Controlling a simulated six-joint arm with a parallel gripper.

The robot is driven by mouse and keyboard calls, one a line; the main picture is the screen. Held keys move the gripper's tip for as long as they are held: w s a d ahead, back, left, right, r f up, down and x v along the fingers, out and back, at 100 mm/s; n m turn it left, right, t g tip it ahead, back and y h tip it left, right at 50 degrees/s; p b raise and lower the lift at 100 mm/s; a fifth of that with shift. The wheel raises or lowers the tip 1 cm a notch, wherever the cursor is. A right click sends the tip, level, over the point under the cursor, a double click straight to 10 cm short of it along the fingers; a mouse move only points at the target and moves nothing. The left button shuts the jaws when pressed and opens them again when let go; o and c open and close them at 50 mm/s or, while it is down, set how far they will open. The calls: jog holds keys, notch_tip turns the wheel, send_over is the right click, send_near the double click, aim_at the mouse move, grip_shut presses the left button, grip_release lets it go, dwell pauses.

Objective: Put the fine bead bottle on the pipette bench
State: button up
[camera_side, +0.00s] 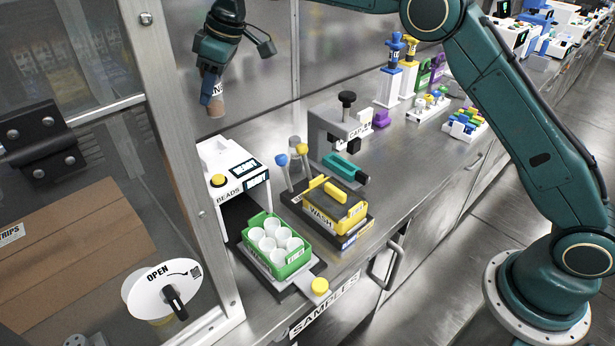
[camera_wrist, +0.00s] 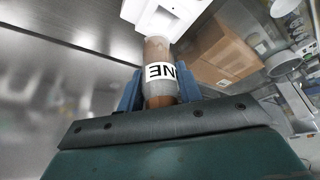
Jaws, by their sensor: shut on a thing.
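My gripper (camera_side: 211,92) is shut on the fine bead bottle (camera_side: 216,104) and holds it in the air, above and behind the white bead machine (camera_side: 220,158). In the wrist view the bottle (camera_wrist: 158,57) is brown and clear with a white label reading "NE", the rest of the word turned out of sight. It sits between my blue fingertips (camera_wrist: 160,92).
A green tray of white cups (camera_side: 275,245) and a yellow WASH box (camera_side: 335,205) stand at the front. A capper (camera_side: 340,130) stands mid-bench. A glass-panelled frame (camera_side: 165,120) is at left. Racks of coloured caps (camera_side: 465,123) lie far right.

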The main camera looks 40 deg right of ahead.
jog(key=s+d+f, duration=0.1)
jog(key=s+d, duration=0.3)
jog(key=d, duration=0.5)
jog(key=s+d, duration=0.5)
jog(key=d, duration=0.4)
jog(key=s+d+f, duration=0.2)
jog(key=s+d, duration=0.2)
jog(key=s, duration=0.5)
jog(key=s+d+f, duration=0.2)
jog(key=s+d, duration=0.3)
jog(key=s, duration=0.4)
jog(key=shift+d+f, duration=0.25)
jog(key=shift+f, duration=0.05)
jog(key=shift+w+f, duration=0.1)
notch_tip(320, 180, down, 16)
jog(key=shift+f, duration=1.9)
